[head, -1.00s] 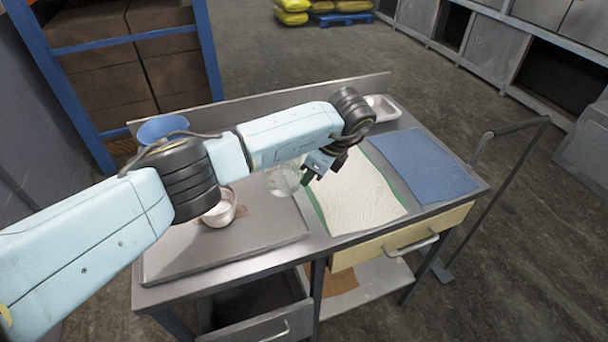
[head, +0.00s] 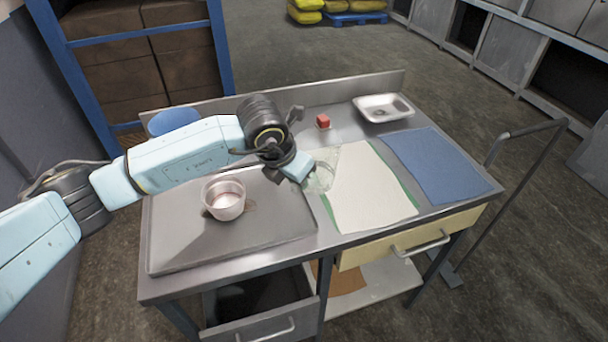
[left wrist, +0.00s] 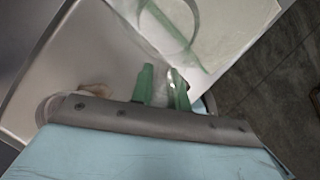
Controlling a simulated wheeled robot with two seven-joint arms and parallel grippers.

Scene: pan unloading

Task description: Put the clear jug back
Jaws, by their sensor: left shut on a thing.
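The clear jug (head: 324,176) is see-through and hard to outline in the head view. It is at the right edge of the dark raised board, beside the white cloth. My left gripper (head: 305,174) is shut on it from the left. In the left wrist view the green fingers (left wrist: 163,88) are close together at the jug, and its round rim (left wrist: 190,43) shows faintly beyond them. I cannot tell whether the jug's base touches the worktop. My right gripper is not in view.
A small metal pan (head: 223,203) sits on the dark board (head: 190,243). A blue bowl (head: 173,121) is at the back left. A red block (head: 323,121) and a metal tray (head: 383,106) are at the back. A white cloth (head: 365,192) and blue mat (head: 431,165) cover the right side.

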